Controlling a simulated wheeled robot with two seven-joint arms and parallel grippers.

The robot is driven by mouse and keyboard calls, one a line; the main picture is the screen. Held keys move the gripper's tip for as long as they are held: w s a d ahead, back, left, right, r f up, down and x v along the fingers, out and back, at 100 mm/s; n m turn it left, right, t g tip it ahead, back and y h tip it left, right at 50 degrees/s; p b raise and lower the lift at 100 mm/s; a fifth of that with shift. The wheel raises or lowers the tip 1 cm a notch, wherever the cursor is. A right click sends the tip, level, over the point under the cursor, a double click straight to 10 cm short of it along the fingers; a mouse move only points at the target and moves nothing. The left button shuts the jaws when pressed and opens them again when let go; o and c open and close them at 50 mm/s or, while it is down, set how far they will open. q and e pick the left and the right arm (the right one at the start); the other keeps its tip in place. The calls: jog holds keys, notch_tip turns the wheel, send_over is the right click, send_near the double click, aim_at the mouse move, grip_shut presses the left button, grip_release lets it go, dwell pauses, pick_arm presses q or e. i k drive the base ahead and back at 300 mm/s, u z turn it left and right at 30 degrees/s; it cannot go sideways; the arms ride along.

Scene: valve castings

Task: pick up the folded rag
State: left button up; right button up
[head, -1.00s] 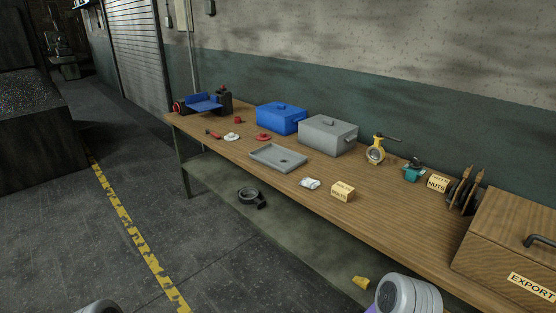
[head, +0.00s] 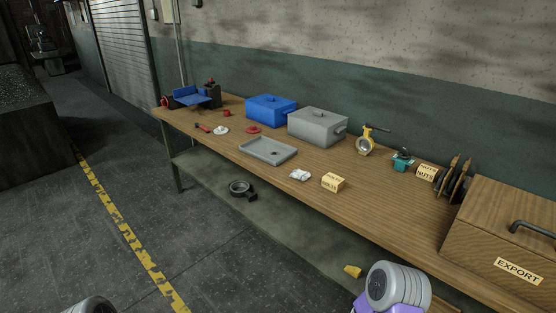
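A small white, crumpled-looking bundle (head: 300,175), which looks like the folded rag, lies on the wooden workbench (head: 225,160) near its front edge. It sits between the grey tray and a small yellow labelled box. It is too small to make out its folds. Grey and purple parts of my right arm show at the bottom right, in front of the bench. A grey part of my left arm shows at the bottom left edge. Neither gripper's fingers are in the picture, and nothing touches the white bundle.
Around the bundle are the shallow grey tray (head: 267,151) and the small labelled box (head: 333,182). Behind stand a blue lidded bin (head: 270,109), a grey bin (head: 317,125) and a yellow valve (head: 366,140). A wooden EXPORT crate (head: 500,232) fills the bench's right end.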

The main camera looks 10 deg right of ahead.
aim_at(298, 174)
jog(key=u, duration=0.5)
jog(key=i, duration=1.9)
jog(key=z, duration=0.5)
